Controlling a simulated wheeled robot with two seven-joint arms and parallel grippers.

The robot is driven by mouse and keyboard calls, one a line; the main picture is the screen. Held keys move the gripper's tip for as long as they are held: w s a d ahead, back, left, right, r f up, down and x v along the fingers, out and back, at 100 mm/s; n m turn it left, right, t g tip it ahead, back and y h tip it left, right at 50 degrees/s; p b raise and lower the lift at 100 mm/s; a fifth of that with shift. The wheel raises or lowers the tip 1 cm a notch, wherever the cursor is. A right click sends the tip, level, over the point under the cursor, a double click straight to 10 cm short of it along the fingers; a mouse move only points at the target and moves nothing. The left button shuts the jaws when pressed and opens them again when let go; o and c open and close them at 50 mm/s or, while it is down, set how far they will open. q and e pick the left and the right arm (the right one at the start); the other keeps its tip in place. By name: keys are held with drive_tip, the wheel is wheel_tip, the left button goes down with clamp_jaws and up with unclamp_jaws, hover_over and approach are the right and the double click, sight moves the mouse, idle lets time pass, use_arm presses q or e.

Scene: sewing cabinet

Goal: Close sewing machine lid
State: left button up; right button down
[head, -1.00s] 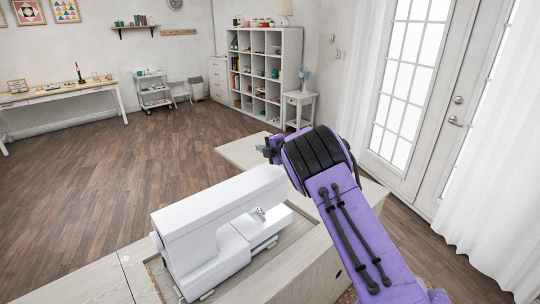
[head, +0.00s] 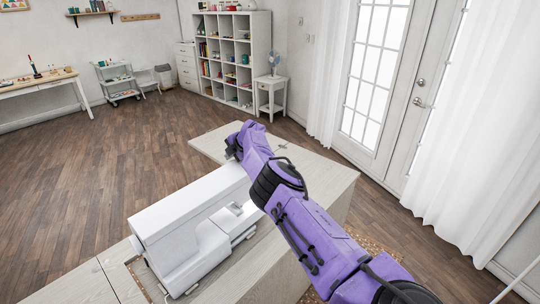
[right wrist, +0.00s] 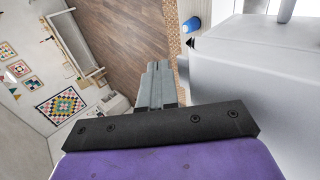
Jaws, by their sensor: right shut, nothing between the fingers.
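The white sewing machine (head: 180,222) stands upright in the recess of a pale wood cabinet (head: 335,190). A pale wood panel (head: 208,143) extends beyond the machine at the far side; it looks like the lid lying folded open, but I cannot be sure. My right gripper (head: 231,148) is at the far end of the machine, over or beside that panel, partly hidden by my purple arm. In the right wrist view its fingers (right wrist: 157,84) are together and empty, with the white machine body (right wrist: 255,75) close on their right. My left gripper is not in view.
A small blue object (right wrist: 191,24) shows beside the machine. A pale wood leaf (head: 85,285) lies at the near left. Wooden floor (head: 80,165) is open to the left. Glass doors (head: 375,75) and a white curtain (head: 465,165) stand to the right.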

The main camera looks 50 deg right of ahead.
idle(0.4)
